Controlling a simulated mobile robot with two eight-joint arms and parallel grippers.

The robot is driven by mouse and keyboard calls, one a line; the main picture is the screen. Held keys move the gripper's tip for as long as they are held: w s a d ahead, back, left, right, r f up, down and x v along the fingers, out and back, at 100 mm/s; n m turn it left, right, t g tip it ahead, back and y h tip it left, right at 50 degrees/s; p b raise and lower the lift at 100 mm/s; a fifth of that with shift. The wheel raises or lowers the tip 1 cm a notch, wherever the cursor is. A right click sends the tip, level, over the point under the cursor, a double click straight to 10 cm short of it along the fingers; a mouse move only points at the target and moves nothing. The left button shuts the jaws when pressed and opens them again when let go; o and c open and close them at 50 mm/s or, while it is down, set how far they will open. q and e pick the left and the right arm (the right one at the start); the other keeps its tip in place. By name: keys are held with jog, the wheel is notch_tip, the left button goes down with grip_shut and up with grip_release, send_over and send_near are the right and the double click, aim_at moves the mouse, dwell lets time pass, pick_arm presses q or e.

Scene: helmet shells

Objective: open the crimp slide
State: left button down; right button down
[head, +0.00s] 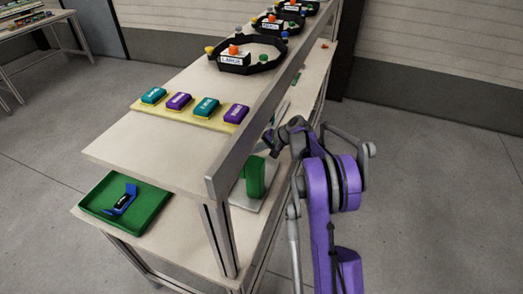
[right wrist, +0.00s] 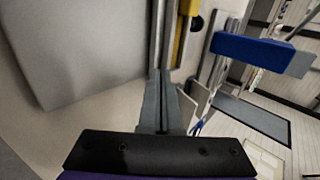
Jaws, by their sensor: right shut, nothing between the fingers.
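My right arm reaches in from the lower right of the head view, its wrist (head: 290,132) beside the bench's near rail. In the right wrist view my right gripper (right wrist: 162,78) is shut and empty. A blue block (right wrist: 252,48) on a metal part stands to the right of the fingertips, apart from them in the picture. A yellow bar (right wrist: 185,30) beside a metal upright is just beyond the tips. I cannot tell for sure which part is the crimp slide. A green upright device (head: 255,177) stands on the lower shelf under the rail, partly hidden. My left gripper is not in view.
A two-level bench has a grey front rail (head: 250,135). A yellow mat (head: 185,115) holds several teal and purple blocks. Black rings (head: 247,55) stand further back. A green tray (head: 93,200) with a blue-black part lies on the lower shelf. Floor right of the arm is clear.

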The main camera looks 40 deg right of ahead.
dwell(0.3)
jog(key=w, duration=0.1)
jog(key=w+a, duration=0.2)
jog(key=w, duration=0.1)
jog(key=shift+s, duration=0.2)
